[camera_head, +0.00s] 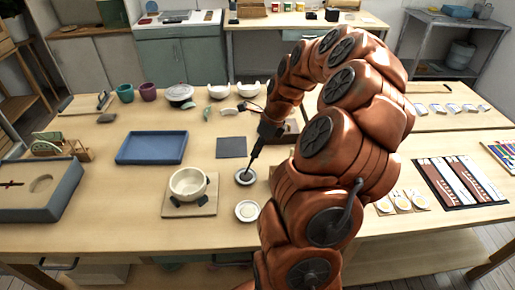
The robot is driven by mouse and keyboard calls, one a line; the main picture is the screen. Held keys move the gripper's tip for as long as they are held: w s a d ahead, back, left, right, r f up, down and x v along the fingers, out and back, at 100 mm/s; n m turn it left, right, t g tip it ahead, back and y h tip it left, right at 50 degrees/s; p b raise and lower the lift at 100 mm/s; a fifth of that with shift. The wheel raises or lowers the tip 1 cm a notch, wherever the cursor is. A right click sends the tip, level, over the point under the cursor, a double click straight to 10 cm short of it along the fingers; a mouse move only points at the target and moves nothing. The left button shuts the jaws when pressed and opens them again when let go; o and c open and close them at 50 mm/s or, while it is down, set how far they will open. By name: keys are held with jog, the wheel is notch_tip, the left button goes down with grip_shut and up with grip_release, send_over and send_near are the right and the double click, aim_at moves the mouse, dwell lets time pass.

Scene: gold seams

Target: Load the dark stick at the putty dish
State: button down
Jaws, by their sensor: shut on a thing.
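My gripper (262,143) is shut on the dark stick (250,164) above the table. The stick slants down and left, with its lower tip at a small round dish (237,181) holding something greyish. I cannot tell whether the tip touches the contents. A second small pale dish (247,211) with a beige filling stands just in front of it. I cannot tell for sure which dish holds the putty. My arm hides part of the table to the right.
A cream bowl (188,182) stands on a wooden board (178,209) left of the dishes. A dark square mat (231,147) lies behind them, and a blue tray (152,148) farther left. Cups and bowls line the back.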

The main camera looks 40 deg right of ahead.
jog(key=shift+f+b, duration=0.3)
jog(key=shift+f, duration=0.15)
dwell(1.6)
jog(key=shift+r, duration=0.1)
jog(key=shift+r+p, duration=1)
jog(key=shift+r, duration=2.55)
